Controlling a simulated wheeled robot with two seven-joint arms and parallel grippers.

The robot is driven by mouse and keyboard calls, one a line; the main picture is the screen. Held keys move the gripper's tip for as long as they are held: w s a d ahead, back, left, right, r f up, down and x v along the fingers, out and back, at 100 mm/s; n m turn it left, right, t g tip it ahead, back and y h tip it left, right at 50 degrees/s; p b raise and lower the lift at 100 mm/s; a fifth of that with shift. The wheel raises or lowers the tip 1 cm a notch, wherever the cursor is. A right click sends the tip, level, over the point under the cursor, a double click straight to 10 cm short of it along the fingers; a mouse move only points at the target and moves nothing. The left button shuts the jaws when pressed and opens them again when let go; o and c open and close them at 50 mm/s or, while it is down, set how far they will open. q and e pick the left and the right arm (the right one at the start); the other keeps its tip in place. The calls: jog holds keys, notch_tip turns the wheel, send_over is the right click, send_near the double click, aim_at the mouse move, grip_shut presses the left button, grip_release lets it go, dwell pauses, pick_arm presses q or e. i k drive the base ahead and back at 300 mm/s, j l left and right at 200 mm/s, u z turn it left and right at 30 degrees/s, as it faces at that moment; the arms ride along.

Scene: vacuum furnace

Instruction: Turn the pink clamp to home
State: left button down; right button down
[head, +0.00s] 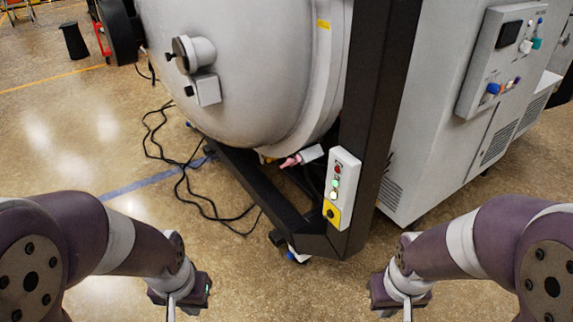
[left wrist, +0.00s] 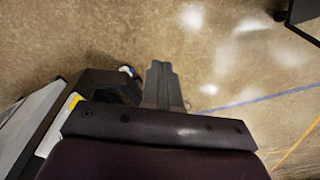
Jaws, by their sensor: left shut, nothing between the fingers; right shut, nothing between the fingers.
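The pink clamp (head: 290,161) is small in the head view, at the lower edge of the big grey furnace chamber (head: 240,90), beside a short pale bar. Its exact turn angle is too small to tell. My left gripper (head: 171,309) is at the bottom of the head view, low and left of the clamp, well apart from it. In the left wrist view its fingers (left wrist: 161,84) are together over bare floor, with nothing between them. My right gripper (head: 408,309) is at the bottom right, also apart from the clamp; its fingers are partly cut off by the frame edge.
A dark frame post (head: 375,110) and base beam (head: 250,190) stand around the chamber. A button box (head: 342,180) with lights and a yellow panel is right of the clamp. Black cables (head: 180,180) lie on the floor at left.

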aim_at(290, 162)
jog(key=i+j+z, duration=0.1)
jog(key=i+j, duration=1.2)
jog(key=i, duration=0.1)
